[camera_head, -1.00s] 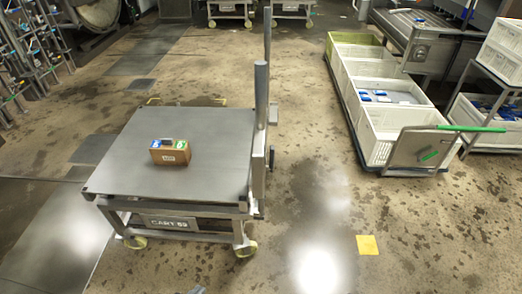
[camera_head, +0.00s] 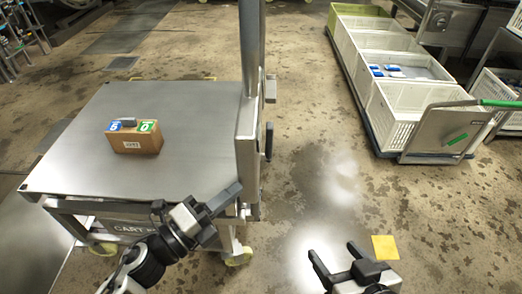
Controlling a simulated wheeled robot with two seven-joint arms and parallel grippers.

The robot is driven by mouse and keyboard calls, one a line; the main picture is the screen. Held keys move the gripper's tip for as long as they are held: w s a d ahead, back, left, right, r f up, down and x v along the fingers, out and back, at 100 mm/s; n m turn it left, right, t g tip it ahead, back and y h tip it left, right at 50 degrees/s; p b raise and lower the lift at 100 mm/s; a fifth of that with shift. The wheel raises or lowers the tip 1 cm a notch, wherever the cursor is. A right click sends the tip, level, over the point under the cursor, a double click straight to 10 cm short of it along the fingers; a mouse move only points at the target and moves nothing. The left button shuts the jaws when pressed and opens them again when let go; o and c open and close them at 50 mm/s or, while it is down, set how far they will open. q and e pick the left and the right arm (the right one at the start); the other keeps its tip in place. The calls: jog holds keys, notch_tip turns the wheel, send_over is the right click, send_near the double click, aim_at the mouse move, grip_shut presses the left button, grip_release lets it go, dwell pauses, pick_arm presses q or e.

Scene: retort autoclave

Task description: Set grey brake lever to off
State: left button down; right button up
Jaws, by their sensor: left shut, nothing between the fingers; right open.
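A brown box (camera_head: 134,143) sits on the flat grey top of a cart (camera_head: 190,112). On the box's top are a blue label (camera_head: 114,126) at the left and a green label (camera_head: 146,127) at the right. My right gripper (camera_head: 332,252) is open and empty over the floor, right of the cart.
A grey upright post (camera_head: 251,55) stands at the cart's right edge. A trolley of white crates (camera_head: 408,110) stands at the right. A yellow square (camera_head: 385,248) lies on the floor beside my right gripper. The cart top around the box is bare.

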aim_at(269, 144)
pick_arm(q)
jog(key=w+d+r, duration=0.2)
jog(key=w+d, duration=0.3)
jog(key=w, duration=0.4)
jog(key=shift+w+d+p, duration=0.2)
jog(key=shift+d+p, duration=0.15)
pick_arm(e)
jog(key=shift+r, duration=0.2)
